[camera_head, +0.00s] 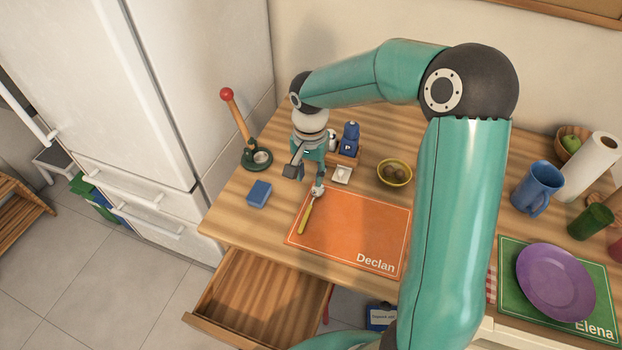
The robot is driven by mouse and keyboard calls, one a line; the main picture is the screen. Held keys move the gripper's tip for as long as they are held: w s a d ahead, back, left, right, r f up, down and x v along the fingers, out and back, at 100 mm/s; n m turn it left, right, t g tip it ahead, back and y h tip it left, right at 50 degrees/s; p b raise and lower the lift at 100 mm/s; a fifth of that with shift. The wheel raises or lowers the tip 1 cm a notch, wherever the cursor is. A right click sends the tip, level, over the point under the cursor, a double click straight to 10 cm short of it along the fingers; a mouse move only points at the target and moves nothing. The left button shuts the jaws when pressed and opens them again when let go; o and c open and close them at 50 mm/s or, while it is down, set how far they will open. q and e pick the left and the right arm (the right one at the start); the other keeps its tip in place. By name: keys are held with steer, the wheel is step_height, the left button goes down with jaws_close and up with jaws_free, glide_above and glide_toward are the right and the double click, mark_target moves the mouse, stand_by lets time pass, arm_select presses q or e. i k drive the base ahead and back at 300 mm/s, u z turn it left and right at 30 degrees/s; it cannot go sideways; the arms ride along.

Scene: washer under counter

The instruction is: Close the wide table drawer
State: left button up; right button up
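The wide table drawer (262,291) is wooden and stands pulled out from under the front left of the wooden table (226,212). Its inside looks empty in the part I see. My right arm reaches in from the lower right and arches over the table. My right gripper (305,181) points down above the tabletop, behind the drawer and near the back edge of the orange placemat. Its fingertips stand apart with nothing visible between them. My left gripper is not in view.
The orange placemat (350,236) holds a yellow-handled utensil (306,216). A blue box (258,194), a plunger-like tool (240,125) and a yellow bowl (394,173) stand nearby. A white fridge (160,90) is left of the table. Floor left of the drawer is clear.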

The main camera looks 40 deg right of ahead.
mark_target(250, 301)
steer(key=k, duration=1)
